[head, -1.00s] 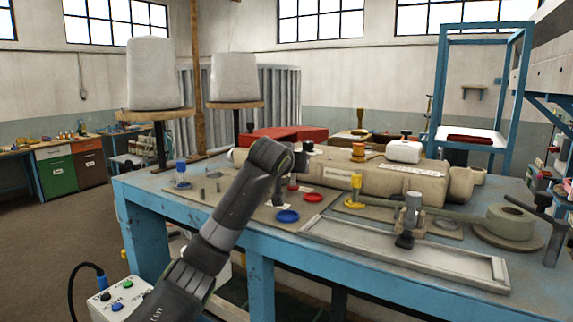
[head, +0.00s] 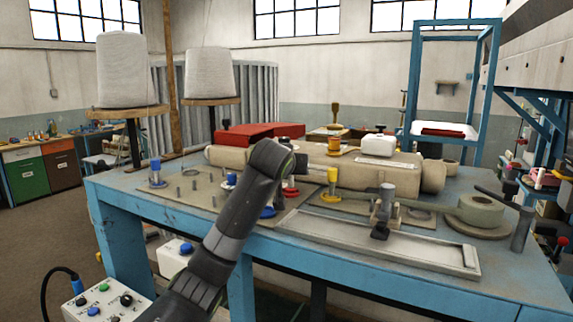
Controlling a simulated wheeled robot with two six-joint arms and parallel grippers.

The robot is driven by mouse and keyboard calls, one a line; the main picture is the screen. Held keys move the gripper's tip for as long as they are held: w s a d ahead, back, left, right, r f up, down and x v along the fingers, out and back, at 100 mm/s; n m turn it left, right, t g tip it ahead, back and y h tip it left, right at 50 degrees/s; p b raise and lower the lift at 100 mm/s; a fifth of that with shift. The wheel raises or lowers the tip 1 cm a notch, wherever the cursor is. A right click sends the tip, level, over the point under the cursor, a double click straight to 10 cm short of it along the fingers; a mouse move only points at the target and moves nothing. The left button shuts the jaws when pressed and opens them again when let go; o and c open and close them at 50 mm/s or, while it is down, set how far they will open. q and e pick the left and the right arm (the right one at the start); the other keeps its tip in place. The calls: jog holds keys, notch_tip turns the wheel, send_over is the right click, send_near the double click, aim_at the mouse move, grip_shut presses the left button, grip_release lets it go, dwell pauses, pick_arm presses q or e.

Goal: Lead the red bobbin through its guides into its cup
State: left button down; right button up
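My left arm comes in from the lower left, and its dark gripper end (head: 299,165) is over the back of the guide board (head: 200,196). The fingers are too dark and small to read. Red shows on a disc-like piece (head: 290,192) just below the gripper end, beside the arm; I cannot tell whether it is the red bobbin or its cup. A blue disc (head: 267,212) lies in front of it, partly behind my arm. Several short grey pegs (head: 194,184) stand on the board. My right gripper is not in view.
A blue bobbin (head: 155,165) stands at the board's left and a yellow one (head: 333,176) at right. A long beige sack roll (head: 400,176) lies behind. An empty shallow tray (head: 375,243) lies at the front.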

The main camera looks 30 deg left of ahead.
pick_arm(q)
jog(key=shift+a+f, duration=0.1)
jog(key=shift+f, duration=0.2)
jog(key=c, duration=1.1)
grip_release()
jog(key=shift+c, duration=0.2)
